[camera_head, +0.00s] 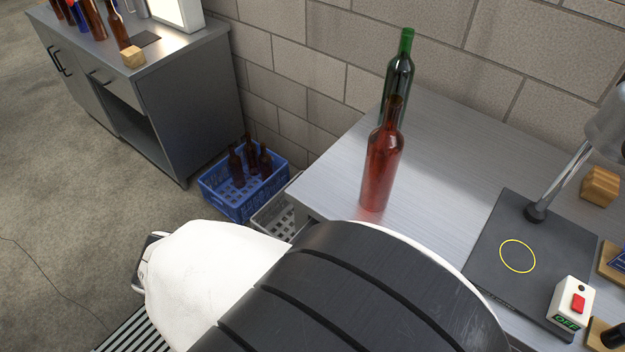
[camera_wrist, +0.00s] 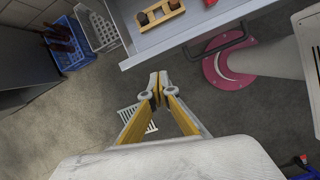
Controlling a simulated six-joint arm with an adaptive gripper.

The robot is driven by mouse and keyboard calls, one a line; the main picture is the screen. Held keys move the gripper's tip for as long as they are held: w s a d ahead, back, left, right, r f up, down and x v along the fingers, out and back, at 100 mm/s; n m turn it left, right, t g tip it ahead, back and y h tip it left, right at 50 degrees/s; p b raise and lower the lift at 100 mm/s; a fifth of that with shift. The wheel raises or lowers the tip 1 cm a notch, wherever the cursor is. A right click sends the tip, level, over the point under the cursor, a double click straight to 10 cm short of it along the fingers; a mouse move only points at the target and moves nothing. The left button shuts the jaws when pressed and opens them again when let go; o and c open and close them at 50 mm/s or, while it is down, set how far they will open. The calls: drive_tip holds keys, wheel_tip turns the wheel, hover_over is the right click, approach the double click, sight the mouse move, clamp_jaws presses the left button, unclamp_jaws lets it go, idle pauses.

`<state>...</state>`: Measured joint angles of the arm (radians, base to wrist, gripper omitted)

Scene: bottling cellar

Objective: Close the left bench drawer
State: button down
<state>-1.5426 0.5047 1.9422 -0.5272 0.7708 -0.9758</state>
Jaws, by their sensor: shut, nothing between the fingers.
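In the wrist view a grey metal drawer (camera_wrist: 185,42) stands pulled out at the top, its inside open to view. A dark bar handle (camera_wrist: 228,46) is on its front. A wooden holder with dark round pieces (camera_wrist: 160,14) lies inside. My gripper (camera_wrist: 158,84) is shut and empty. Its tips appear just below the drawer's front edge in the picture, left of the handle; I cannot tell whether they touch it.
On the bench stand a reddish-brown bottle (camera_head: 380,165), a green bottle (camera_head: 399,75), a dark mat (camera_head: 530,240) and a switch box (camera_head: 571,302). A blue crate with bottles (camera_head: 243,205) and a grey crate (camera_head: 272,220) stand on the floor. A grey cabinet (camera_head: 190,110) is at left.

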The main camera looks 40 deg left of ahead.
drive_tip(key=s+a+f+n, duration=0.2)
drive_tip(key=s+f, duration=0.1)
drive_tip(key=s, duration=0.2)
drive_tip(key=shift+n, duration=0.3)
drive_tip(key=shift+w+f, duration=0.1)
drive_tip(key=shift+f, duration=0.15)
drive_tip(key=w+f, duration=0.7)
drive_tip(key=f, duration=0.2)
drive_tip(key=shift+w, duration=0.35)
drive_tip(key=shift+w+d, duration=0.1)
idle(0.4)
